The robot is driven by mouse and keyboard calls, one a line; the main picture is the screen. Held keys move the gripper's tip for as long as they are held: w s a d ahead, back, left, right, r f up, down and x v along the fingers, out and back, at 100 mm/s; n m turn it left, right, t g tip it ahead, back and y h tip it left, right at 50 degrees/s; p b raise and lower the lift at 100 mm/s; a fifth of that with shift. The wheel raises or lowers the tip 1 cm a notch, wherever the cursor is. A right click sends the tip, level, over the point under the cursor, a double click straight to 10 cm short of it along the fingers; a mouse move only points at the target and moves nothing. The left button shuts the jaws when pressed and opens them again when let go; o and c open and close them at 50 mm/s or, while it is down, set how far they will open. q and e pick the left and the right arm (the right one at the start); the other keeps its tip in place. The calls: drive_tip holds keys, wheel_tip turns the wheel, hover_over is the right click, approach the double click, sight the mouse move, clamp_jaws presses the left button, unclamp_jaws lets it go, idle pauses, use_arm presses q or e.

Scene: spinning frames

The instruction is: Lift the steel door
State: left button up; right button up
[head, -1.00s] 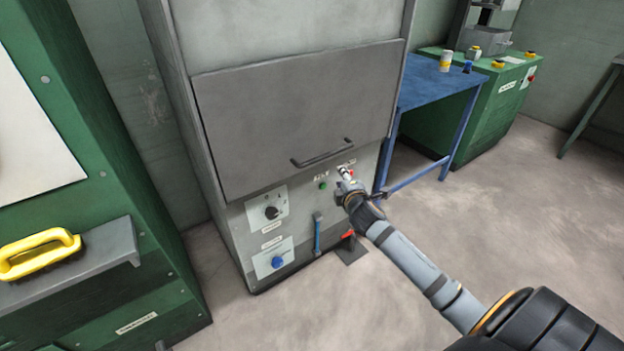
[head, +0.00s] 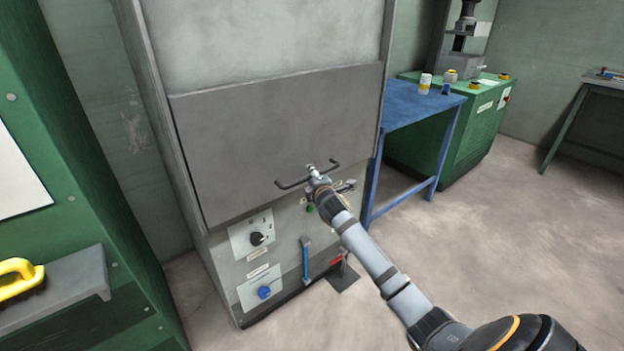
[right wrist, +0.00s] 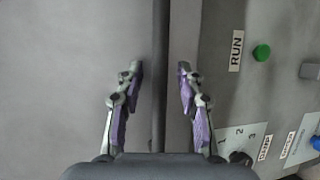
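The grey steel door (head: 270,125) is a flat panel on the front of a tall grey cabinet, and its lower edge sits just above the control panels. A dark bar handle (head: 292,184) runs along the door's lower part. My right gripper (head: 312,172) is at the middle of this handle in the head view. In the right wrist view, the handle (right wrist: 160,60) runs between the two purple-padded fingers (right wrist: 160,85) of my right gripper. The fingers are apart, with a gap on each side of the bar. My left gripper is not in view.
Below the door are a black knob (head: 257,238), a blue knob (head: 264,292), a blue-handled lever (head: 306,262) and a green button, labelled RUN in the wrist view (right wrist: 262,53). A blue table (head: 420,105) stands to the right. A green machine with a yellow-handled brush (head: 18,278) is at left.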

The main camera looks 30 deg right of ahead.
sight(308, 142)
clamp_jaws()
idle(0.4)
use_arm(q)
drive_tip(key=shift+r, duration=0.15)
use_arm(e)
wheel_tip(308, 142, up, 3)
drive_tip(key=p, duration=0.3)
drive_tip(key=shift+w, duration=0.1)
wheel_tip(308, 142, up, 5)
drive_tip(key=p, duration=0.5)
drive_tip(key=shift+f, duration=0.1)
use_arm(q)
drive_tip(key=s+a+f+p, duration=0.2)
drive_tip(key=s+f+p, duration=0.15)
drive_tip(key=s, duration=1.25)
use_arm(e)
wheel_tip(308, 142, up, 3)
drive_tip(key=shift+f, duration=0.1)
use_arm(q)
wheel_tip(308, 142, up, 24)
drive_tip(key=p, duration=2.3)
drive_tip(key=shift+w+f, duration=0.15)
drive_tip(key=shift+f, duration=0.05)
use_arm(e)
wheel_tip(308, 142, up, 24)
drive_tip(key=shift+r, duration=0.25)
drive_tip(key=shift+f, duration=0.1)
